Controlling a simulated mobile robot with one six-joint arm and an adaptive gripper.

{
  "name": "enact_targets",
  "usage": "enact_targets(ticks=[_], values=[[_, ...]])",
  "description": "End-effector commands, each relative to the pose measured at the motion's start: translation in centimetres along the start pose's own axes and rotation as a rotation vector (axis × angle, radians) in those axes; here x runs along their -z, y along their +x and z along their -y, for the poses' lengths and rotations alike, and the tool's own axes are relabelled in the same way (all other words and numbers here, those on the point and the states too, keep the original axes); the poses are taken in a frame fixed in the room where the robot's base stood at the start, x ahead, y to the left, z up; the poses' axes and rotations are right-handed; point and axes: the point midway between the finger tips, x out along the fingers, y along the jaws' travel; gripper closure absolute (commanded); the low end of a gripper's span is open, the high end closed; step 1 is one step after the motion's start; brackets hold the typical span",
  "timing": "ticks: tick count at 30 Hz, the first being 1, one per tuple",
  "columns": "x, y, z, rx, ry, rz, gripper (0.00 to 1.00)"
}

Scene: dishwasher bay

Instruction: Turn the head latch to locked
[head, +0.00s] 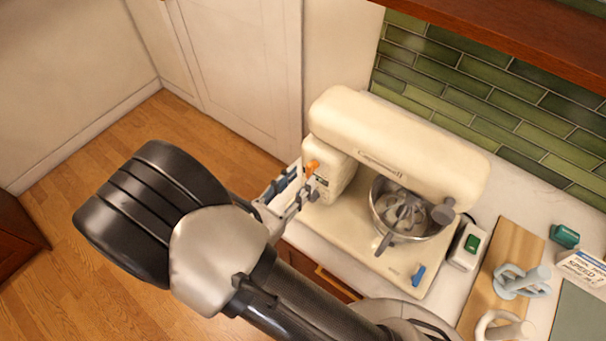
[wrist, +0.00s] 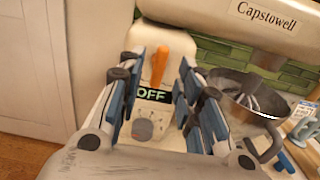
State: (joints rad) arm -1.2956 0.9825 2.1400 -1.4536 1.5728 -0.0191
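The cream stand mixer (head: 400,140) stands on the counter with its head lowered over a metal bowl (head: 378,208). On its near left end, an orange lever (head: 312,166) points up. In the wrist view the orange lever (wrist: 159,64) stands nearly upright above an OFF label (wrist: 153,95) and a grey dial (wrist: 143,130). A small blue lever (head: 418,275) is on the mixer's base at the front right. No label names the head latch. My gripper (head: 300,184) is open, its blue-padded fingers (wrist: 160,72) either side of the orange lever, with visible gaps.
A white box with a green button (head: 470,243) stands right of the mixer. Beyond are a wooden board (head: 500,262) with mixer attachments (head: 522,282), a teal box (head: 565,236) and a SPEED card (head: 585,266). Green tiles back the counter; a wooden shelf (head: 520,25) overhangs it.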

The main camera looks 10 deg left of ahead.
Motion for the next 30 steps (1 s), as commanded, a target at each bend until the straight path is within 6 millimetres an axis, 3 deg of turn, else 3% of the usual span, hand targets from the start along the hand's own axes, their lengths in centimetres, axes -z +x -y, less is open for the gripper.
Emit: enact_targets(ticks=[6,16,30], values=[[0.0,2.2,0.0,0.001,0.000,0.000,0.68],[0.0,2.5,0.0,0.000,0.000,0.000,0.68],[0.0,2.4,0.0,0.000,0.000,0.000,0.99]])
